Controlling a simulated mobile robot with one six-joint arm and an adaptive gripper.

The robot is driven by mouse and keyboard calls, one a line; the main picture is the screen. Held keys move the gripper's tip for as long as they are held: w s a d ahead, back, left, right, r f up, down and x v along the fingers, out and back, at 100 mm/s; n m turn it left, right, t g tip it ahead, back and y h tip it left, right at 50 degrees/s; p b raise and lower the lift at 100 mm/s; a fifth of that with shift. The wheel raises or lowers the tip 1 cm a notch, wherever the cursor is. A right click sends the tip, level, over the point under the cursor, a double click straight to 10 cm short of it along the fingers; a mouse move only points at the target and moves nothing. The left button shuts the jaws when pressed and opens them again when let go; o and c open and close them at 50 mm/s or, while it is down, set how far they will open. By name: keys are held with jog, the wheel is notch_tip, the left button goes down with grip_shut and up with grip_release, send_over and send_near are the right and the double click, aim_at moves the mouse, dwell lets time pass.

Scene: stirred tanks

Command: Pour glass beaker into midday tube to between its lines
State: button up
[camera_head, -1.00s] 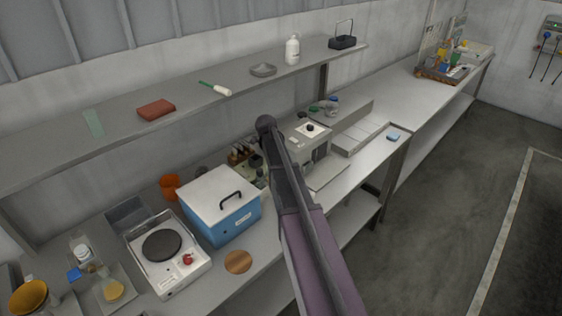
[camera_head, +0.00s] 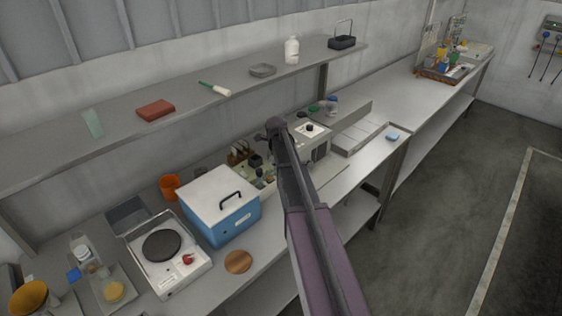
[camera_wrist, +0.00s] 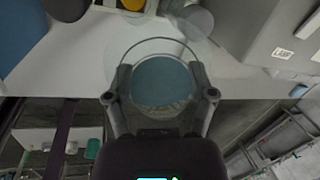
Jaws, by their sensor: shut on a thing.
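My gripper (camera_wrist: 160,90) is shut on the glass beaker (camera_wrist: 160,44), one finger on each side of it, in the wrist view. The beaker is clear and holds a round teal-grey area that looks like liquid. Its tilt is hard to judge. Small glass vessels (camera_wrist: 195,18) stand beyond its rim, partly cut off at the top. In the head view my arm hides the gripper and beaker. A group of small vessels (camera_head: 262,178) shows left of my arm, behind the blue box. I cannot tell which one is the midday tube.
A blue box with a white lid (camera_head: 222,205) stands left of my arm, with a hotplate (camera_head: 163,250) farther left. A grey device with a knob (camera_head: 312,138) stands behind my arm. A shelf (camera_head: 190,105) runs above the bench. A wooden disc (camera_head: 238,262) lies near the front edge.

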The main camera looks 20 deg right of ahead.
jog(key=shift+s+t+y+b, duration=0.1)
jog(key=shift+t+y+b, duration=0.25)
jog(key=shift+t+y, duration=0.75)
jog(key=shift+w+a+f+m+t+y+b, duration=0.15)
jog(key=shift+m+t+y+b, duration=0.1)
jog(key=shift+t+y+b, duration=0.65)
jog(key=shift+w+r+m+t+y+b, duration=0.2)
jog(key=shift+t+y+b, duration=0.4)
jog(key=shift+t+b, duration=0.5)
jog(key=shift+b, duration=0.3)
jog(key=shift+w+a+r+m+t+y+b, duration=0.15)
jog(key=shift+t+y+b, duration=0.35)
jog(key=shift+t+b, duration=0.1)
jog(key=shift+w+a+r+m+t+y+b, duration=0.1)
jog(key=shift+a+r+t+y+b, duration=0.05)
jog(key=shift+t+y+b, duration=0.4)
jog(key=shift+w+a+r+t+y+b, duration=0.2)
jog(key=shift+r+t+y+b, duration=0.15)
jog(key=shift+r+t+b, duration=0.35)
